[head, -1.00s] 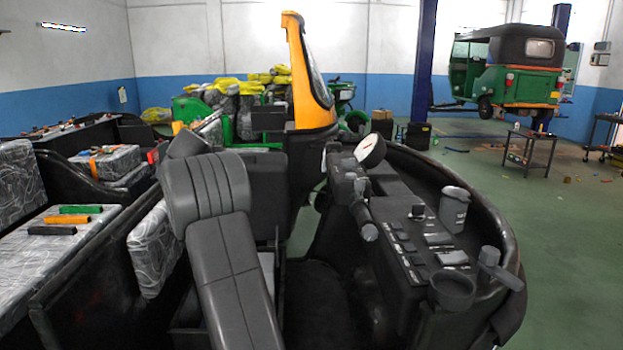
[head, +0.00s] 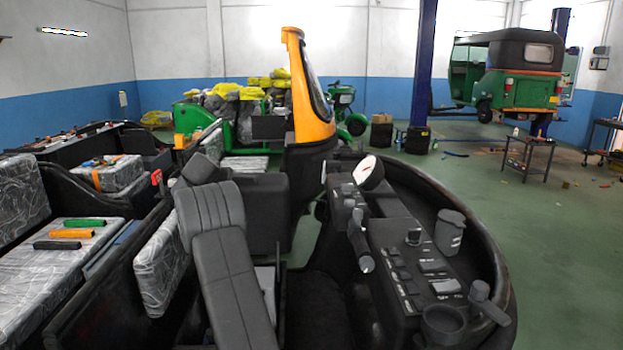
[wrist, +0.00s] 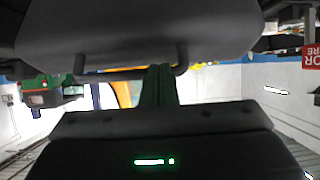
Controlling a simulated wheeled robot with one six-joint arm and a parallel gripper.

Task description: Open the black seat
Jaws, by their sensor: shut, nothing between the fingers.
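The black seat (head: 228,290) stands left of the dashboard in the head view, with its long padded part sloping toward me and a ribbed part (head: 208,212) behind it. In the wrist view, a large dark padded surface, likely the seat (wrist: 140,28), fills the top. A thin bar (wrist: 110,74) runs below it between two short posts. My gripper (wrist: 158,72) shows as a narrow dark green shape above its dark housing. Its fingers are together and hold nothing. Its tip is close to the bar; I cannot tell whether they touch. My gripper is not in the head view.
The dashboard (head: 425,265) with levers, a gauge (head: 370,172) and a cup (head: 450,232) curves along the right. Patterned cushions (head: 162,265) and tool-covered seats lie left. A green rickshaw (head: 505,75) stands on a lift at the back right.

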